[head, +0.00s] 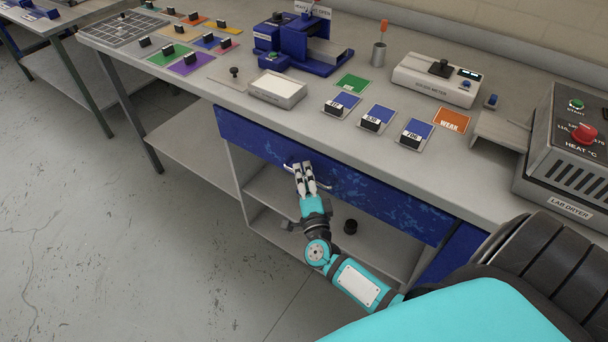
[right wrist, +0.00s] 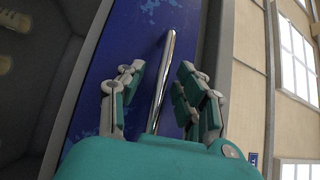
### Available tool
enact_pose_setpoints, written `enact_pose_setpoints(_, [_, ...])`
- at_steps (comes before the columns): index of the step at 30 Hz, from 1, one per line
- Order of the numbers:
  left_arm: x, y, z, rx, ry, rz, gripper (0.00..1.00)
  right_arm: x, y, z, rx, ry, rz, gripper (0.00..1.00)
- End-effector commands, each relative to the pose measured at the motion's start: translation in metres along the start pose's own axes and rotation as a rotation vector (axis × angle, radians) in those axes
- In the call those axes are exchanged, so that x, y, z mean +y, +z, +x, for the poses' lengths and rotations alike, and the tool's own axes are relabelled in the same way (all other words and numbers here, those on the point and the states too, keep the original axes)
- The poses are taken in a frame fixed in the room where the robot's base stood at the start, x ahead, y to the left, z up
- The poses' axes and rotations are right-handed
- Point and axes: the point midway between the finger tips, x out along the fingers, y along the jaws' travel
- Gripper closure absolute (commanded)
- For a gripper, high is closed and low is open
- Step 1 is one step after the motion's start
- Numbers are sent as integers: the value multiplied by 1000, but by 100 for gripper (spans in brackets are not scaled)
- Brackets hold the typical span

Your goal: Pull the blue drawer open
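The blue drawer (head: 395,208) is a long, scuffed blue front under the worktop. It looks closed, nearly flush with the bench. Its silver bar handle (head: 322,184) is near the middle of the front. My right gripper (head: 304,165) is at the handle and hides part of it. In the right wrist view, the gripper (right wrist: 160,85) is open, with fingers on both sides of the handle (right wrist: 164,70) and gaps between. The blue drawer front (right wrist: 125,45) fills the space behind. My left gripper is in neither view.
The worktop (head: 235,80) carries sample cards, a blue press (head: 310,45), a gauge meter (head: 437,80) and a lab dryer (head: 565,150). The floor (head: 110,230) at left is clear.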

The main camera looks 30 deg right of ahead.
Motion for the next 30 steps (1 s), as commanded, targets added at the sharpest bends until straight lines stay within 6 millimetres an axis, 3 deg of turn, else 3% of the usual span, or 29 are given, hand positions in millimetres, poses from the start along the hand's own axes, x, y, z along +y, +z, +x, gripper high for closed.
enact_pose_setpoints(6, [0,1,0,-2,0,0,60,0,0,0,0,0,-1,66])
enact_pose_setpoints(14, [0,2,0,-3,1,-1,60,0,0,0,-1,0,-1,100])
enact_pose_setpoints(30, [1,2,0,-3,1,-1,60,2,0,-1,-2,5,-3,100])
